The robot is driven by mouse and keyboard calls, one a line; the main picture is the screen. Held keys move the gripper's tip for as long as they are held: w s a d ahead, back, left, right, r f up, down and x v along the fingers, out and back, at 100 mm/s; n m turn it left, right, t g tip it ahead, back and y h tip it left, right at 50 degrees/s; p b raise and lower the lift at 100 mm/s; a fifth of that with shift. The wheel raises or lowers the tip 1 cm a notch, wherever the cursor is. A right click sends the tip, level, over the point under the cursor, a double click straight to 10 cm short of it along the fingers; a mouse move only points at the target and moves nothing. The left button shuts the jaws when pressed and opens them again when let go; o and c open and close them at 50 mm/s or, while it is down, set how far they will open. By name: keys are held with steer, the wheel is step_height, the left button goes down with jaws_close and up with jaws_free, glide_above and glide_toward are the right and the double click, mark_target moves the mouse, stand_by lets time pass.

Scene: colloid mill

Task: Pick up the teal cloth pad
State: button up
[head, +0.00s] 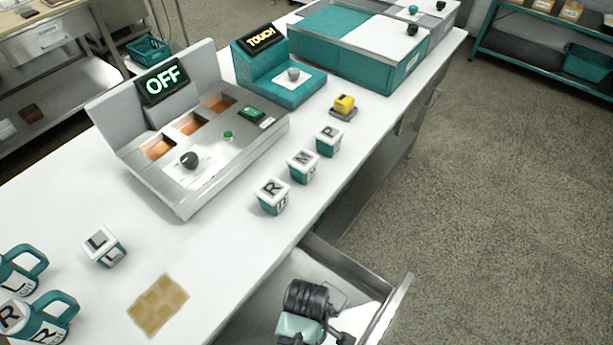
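A pale teal, soft-edged piece (290,325) lies in the open drawer at the bottom of the head view. It looks like the teal cloth pad, but I cannot be sure. A black ribbed object (306,297) lies against it and covers part of it, and the frame edge is close below. I cannot make out my gripper anywhere in this view.
The drawer (391,308) stands open beside the white counter (70,215). The floor (510,200) at right is clear.

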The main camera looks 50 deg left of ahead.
steer(key=shift+f, duration=0.35)
steer(key=c, duration=1.4)
step_height(320, 180, up, 10)
steer(key=shift+r+p, duration=0.1)
steer(key=shift+p, duration=1)
steer(key=shift+c, duration=0.2)
